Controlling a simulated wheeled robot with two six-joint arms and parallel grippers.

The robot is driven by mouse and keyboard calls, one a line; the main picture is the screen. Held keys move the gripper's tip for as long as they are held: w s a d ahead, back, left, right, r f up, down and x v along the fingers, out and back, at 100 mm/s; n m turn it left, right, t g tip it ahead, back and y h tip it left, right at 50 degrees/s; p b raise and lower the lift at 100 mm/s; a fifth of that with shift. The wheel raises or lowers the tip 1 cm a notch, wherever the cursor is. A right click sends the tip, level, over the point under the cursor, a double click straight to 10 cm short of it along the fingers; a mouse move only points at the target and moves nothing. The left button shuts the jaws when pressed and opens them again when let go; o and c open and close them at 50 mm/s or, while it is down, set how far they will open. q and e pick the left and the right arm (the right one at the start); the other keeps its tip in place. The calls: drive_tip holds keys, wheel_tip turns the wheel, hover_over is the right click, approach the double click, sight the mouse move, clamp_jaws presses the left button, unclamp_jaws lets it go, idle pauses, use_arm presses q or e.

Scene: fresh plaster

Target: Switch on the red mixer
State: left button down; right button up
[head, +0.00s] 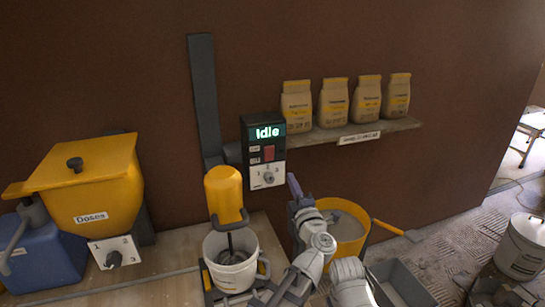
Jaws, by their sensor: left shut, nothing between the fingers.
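The mixer (223,190) has a yellow-orange motor head, not a red one. Its whisk hangs into a white bucket (232,272) on the bench. On the wall behind it is a dark control box (248,133) whose green display reads "Idle". The box has a red switch (269,153) and, below, a white plate with a grey dial (268,178) among numbers. My left gripper (293,184) is shut and empty, pointing up, just right of the dial plate; I cannot tell whether it touches it. My right gripper is not in view.
A yellow hopper (95,185) labelled "Doses" with its own dial (114,258) and a blue canister (45,255) stand left. Several paper bags (334,103) sit on a wall shelf (350,132). A yellow bucket (345,228) is behind my arm; a grey tray (400,285) lies right.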

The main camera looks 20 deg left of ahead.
sight(269, 150)
use_arm(q)
drive_tip(key=shift+s+a+f+n+g+y, duration=0.25)
drive_tip(key=shift+s+a+n+g+y, duration=0.25)
drive_tip(key=shift+n+y, duration=0.2)
drive_tip(key=shift+w, duration=0.15)
drive_tip(key=p+x, duration=0.2)
drive_tip(key=x, duration=1.1)
drive_tip(key=shift+w+a+r, duration=0.1)
drive_tip(key=shift+w+a, duration=0.15)
drive_tip(key=shift+w, duration=0.05)
